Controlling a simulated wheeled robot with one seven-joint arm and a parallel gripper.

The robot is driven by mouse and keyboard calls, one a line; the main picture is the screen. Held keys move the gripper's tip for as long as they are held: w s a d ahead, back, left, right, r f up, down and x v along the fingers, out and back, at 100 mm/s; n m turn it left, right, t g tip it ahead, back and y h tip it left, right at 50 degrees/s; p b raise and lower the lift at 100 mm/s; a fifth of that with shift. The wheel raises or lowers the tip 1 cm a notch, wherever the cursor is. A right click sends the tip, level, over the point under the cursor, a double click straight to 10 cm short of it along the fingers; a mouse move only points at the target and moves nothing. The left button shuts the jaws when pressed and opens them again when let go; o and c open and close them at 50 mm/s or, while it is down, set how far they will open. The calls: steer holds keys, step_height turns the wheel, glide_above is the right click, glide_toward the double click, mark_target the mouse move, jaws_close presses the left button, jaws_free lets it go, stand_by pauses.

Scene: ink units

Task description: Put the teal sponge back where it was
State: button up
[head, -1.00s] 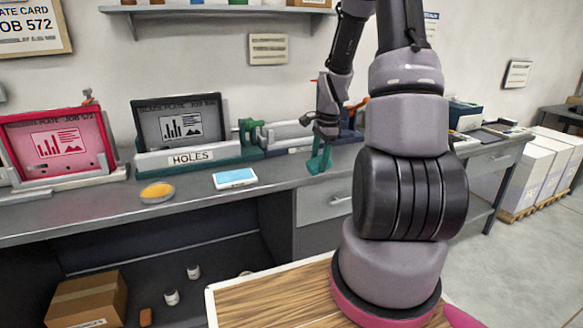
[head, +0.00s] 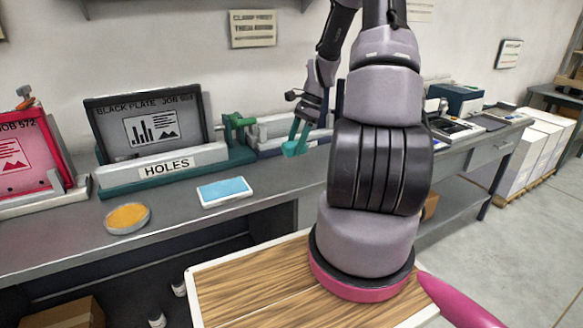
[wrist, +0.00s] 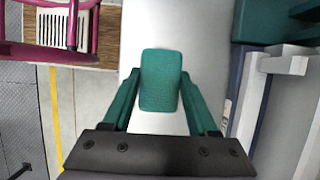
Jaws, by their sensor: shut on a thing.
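The teal sponge (wrist: 161,80) is a rounded block. It sits between the two green fingers of my gripper (wrist: 161,92) in the wrist view, and they are shut on it. In the head view my gripper (head: 296,140) is over the back of the grey bench (head: 70,244), right of the green clamp. There the green fingers and the sponge are hard to tell apart. The wrist view shows a pale surface under the sponge; whether they touch I cannot tell.
The black plate (head: 148,122) stands behind the HOLES label (head: 167,168), with the green clamp (head: 235,127) at its right. A pink-framed plate (head: 20,150) is at the left. A dish with yellow contents (head: 128,217) and a blue-topped white pad (head: 225,191) lie on the front bench.

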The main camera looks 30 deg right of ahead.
step_height(320, 180, down, 8)
steer(key=shift+r, duration=0.1)
stand_by(0.4)
steer(key=o, duration=1.2)
